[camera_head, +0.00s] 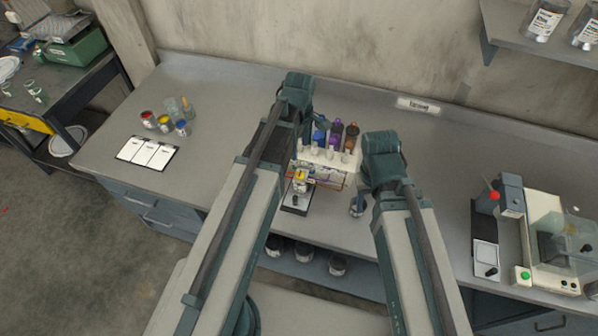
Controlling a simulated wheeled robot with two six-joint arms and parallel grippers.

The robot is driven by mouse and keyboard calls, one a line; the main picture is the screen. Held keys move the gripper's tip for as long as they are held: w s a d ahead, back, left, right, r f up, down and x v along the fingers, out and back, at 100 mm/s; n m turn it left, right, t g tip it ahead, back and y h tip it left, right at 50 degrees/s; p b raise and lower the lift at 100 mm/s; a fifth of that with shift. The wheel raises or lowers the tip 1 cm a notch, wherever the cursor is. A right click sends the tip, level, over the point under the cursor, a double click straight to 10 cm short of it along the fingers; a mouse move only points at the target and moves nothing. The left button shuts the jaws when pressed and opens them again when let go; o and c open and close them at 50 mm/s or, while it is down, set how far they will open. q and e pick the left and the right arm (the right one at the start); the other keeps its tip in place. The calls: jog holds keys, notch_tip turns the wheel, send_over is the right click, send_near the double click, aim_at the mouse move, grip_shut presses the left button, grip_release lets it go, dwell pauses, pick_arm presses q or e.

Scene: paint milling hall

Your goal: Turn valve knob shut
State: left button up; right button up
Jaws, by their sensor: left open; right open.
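No valve knob can be made out for certain. A small yellow-topped fixture (300,180) stands at the bench's front, between my arms, with a dark round part on the pale plate at its foot. My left gripper is largely hidden by its own arm; its wrist is left of the bottle rack, behind the fixture. My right gripper (357,206) is open and points down at the bench, right of the fixture and apart from it. Both grippers look empty, though the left fingertips cannot be seen clearly.
A rack (329,154) of coloured bottles stands behind the fixture. A cream machine (548,240) with a red button unit is at right. Small paint jars (165,122) and white cards (147,152) lie at left. Dark jars (304,252) sit below the bench front.

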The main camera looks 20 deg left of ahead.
aim_at(300, 174)
pick_arm(q)
notch_tip(300, 174, down, 14)
jog(key=b, duration=1.3)
jog(key=shift+r, duration=0.25)
jog(key=shift+r, duration=0.1)
jog(key=shift+c, duration=0.3)
grip_shut()
